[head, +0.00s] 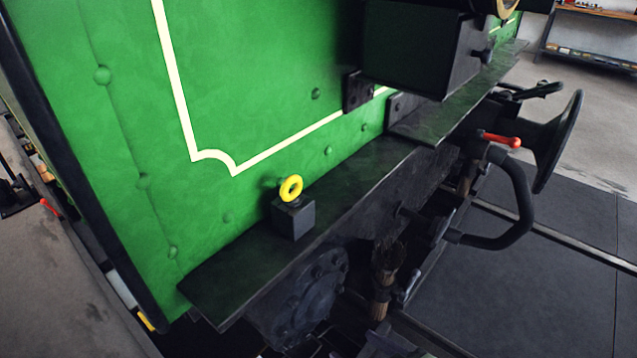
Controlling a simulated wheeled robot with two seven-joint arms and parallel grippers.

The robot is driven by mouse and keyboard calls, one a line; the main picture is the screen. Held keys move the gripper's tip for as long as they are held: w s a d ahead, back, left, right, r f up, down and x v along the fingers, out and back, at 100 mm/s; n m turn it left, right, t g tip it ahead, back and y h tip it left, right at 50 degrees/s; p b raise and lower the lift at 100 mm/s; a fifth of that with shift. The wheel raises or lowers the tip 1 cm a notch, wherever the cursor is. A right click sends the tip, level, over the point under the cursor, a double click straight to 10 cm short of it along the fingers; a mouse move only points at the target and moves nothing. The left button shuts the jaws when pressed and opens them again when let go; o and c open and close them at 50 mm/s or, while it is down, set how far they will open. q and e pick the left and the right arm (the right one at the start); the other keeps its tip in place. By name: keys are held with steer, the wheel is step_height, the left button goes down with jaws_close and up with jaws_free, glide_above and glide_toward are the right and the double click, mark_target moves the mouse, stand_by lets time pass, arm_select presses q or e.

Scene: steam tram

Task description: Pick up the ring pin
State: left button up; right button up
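The ring pin (291,188) shows a yellow ring at its top. It stands upright in a small dark grey block (294,218), and its shaft below the ring is mostly hidden. The block sits on the dark running board (232,284) along the green side of the tram, near the board's near left end. Neither of my grippers is in the head view.
The green panel (250,80) rises right behind the block. A black box (415,50) stands farther along the board. A brush (383,280), a curved dark pipe (522,195) and a red-handled lever (502,140) are on the right, below the board.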

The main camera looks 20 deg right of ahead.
steer(key=w+r+n+t+y+b, duration=0.1)
steer(key=w+r+t, duration=0.1)
steer(key=w+r, duration=0.3)
steer(key=w+r+t+y+b, duration=0.1)
steer(key=w+r, duration=0.2)
steer(key=r, duration=0.5)
steer(key=n+t+y+b, duration=0.1)
steer(key=n+y+b, duration=0.1)
steer(key=n+y, duration=0.15)
glide_toward(292, 200)
steer(key=shift+y, duration=0.55)
steer(key=x, duration=0.4)
steer(key=d+r+p+x, duration=0.1)
steer(key=x, duration=0.1)
steer(key=shift+w+a, duration=0.1)
steer(key=shift+w, duration=0.25)
steer(key=shift+x, duration=2.3)
arm_select(q)
steer(key=f, duration=0.1)
steer(key=s+f, duration=0.1)
steer(key=shift+s+d+f, duration=0.1)
steer(key=shift+d+f, duration=0.1)
steer(key=shift+f, duration=0.1)
arm_select(e)
steer(key=c, duration=1.2)
